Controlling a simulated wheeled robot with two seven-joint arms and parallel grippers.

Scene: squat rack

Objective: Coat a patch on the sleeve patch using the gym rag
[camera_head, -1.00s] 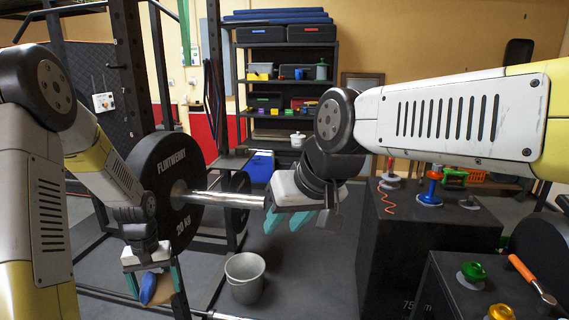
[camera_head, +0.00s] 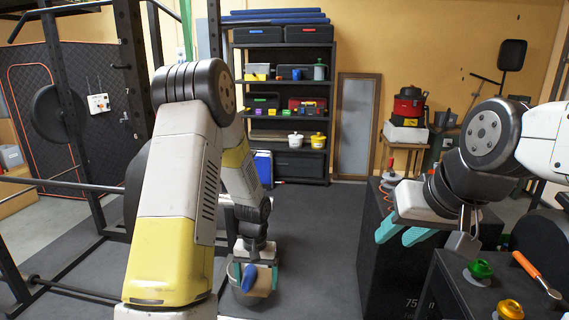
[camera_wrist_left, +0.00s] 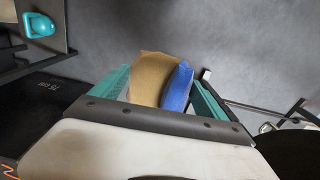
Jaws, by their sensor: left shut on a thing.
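My left gripper (camera_head: 255,278) is low near the grey bucket (camera_head: 238,297), its fingers pointing down. It is shut on the gym rag, which shows as a tan sheet (camera_head: 263,284) beside a blue pad (camera_head: 249,277). In the left wrist view the tan part (camera_wrist_left: 150,75) and blue part (camera_wrist_left: 178,87) sit between the teal fingers. The barbell plate (camera_head: 134,190) is mostly behind my left arm; the sleeve and its patch are hidden or cannot be made out. My right gripper (camera_head: 404,234) is empty at the right, its teal fingers apart.
A black box (camera_head: 395,275) stands below my right gripper. A nearer dark surface at bottom right holds a green knob (camera_head: 481,269), a yellow knob (camera_head: 510,309) and an orange-handled tool (camera_head: 530,270). Rack uprights (camera_head: 75,120) stand left. Shelves (camera_head: 285,100) are at the back.

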